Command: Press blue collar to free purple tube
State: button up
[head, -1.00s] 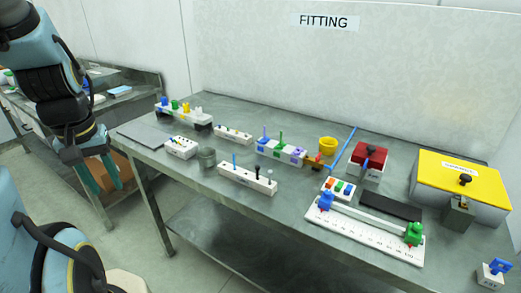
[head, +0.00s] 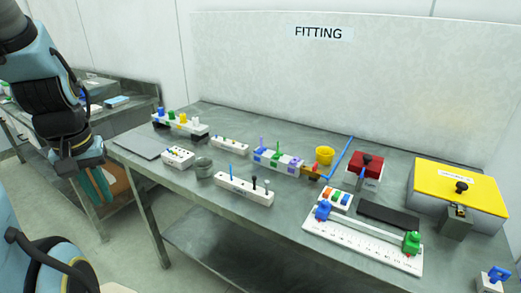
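My gripper (head: 102,198) hangs at the left of the head view, in front of the bench and well apart from everything on it. A white block row (head: 268,159) near the middle of the bench carries blue, green and purple parts. Its purple part (head: 293,162) is at the right end, beside a small orange-brown fitting (head: 313,172). A long blue tube (head: 339,157) slants up from near this fitting. At this size I cannot tell which part is the blue collar or how a purple tube is seated.
A yellow cup (head: 324,155), a red-topped box (head: 367,165) and a yellow-lidded box (head: 461,180) stand toward the right. A white ruled fixture (head: 362,243) lies in front. A peg block (head: 243,190) and grey cup (head: 204,167) stand nearer the front edge. A grey mat (head: 142,144) is bare.

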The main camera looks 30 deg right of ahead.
grip_shut()
dwell(0.5)
dwell(1.2)
jog(key=w+d+m+t+h+b, duration=0.1)
jog(key=w+d+m, duration=0.25)
jog(key=d, duration=0.45)
jog(key=w+d+m+t+h+b, duration=0.1)
jog(key=w+d+m, duration=0.1)
jog(key=w+d, duration=0.35)
jog(key=s+d+r+m+h, duration=0.1)
jog(key=d+r+m+h, duration=0.1)
jog(key=d, duration=0.8)
jog(key=s+d+r+m+h+b, duration=0.1)
jog(key=d+r+m+h, duration=0.2)
jog(key=d, duration=0.8)
jog(key=shift+s+d+t+h, duration=0.2)
jog(key=shift+d+t+h, duration=0.1)
jog(key=shift+t, duration=0.1)
jog(key=shift+m, duration=0.25)
